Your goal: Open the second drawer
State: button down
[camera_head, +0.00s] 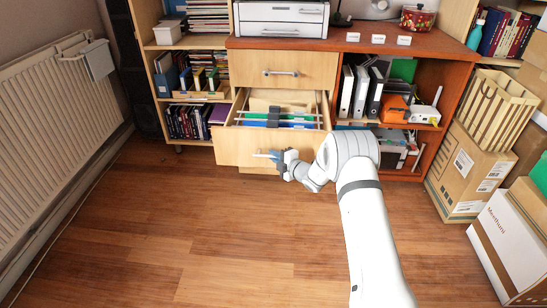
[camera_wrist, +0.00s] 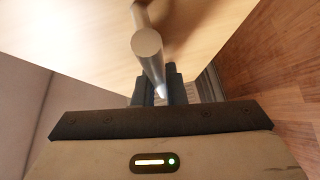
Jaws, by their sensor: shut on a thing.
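The second drawer (camera_head: 238,147) of the wooden cabinet is pulled out, and folders or files show inside it. Its metal bar handle (camera_head: 262,155) is on the front panel. My gripper (camera_head: 282,158) is at the right part of this handle. In the wrist view, the round end of the handle (camera_wrist: 147,43) points at the camera, and the bar runs down between the two dark fingers of my gripper (camera_wrist: 158,95). The fingers are shut on the bar. The top drawer (camera_head: 310,66) above is closed, with its own handle (camera_head: 281,73).
A radiator (camera_head: 65,110) stands along the left wall. Cardboard boxes (camera_head: 466,175) and a striped bag (camera_head: 494,110) stand at the right. Open shelves with binders (camera_head: 360,92) are right of the drawers. The wooden floor (camera_head: 200,235) in front is clear.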

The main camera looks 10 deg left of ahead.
jog(key=c, duration=1.8)
grip_release()
jog(key=shift+w+d+f, duration=0.1)
jog(key=shift+w+d, duration=0.05)
jog(key=shift+d, duration=0.25)
jog(key=shift+o, duration=0.2)
jog(key=shift+a, duration=0.15)
jog(key=p+v, duration=0.2)
jog(key=v, duration=0.6)
jog(key=shift+a, duration=0.1)
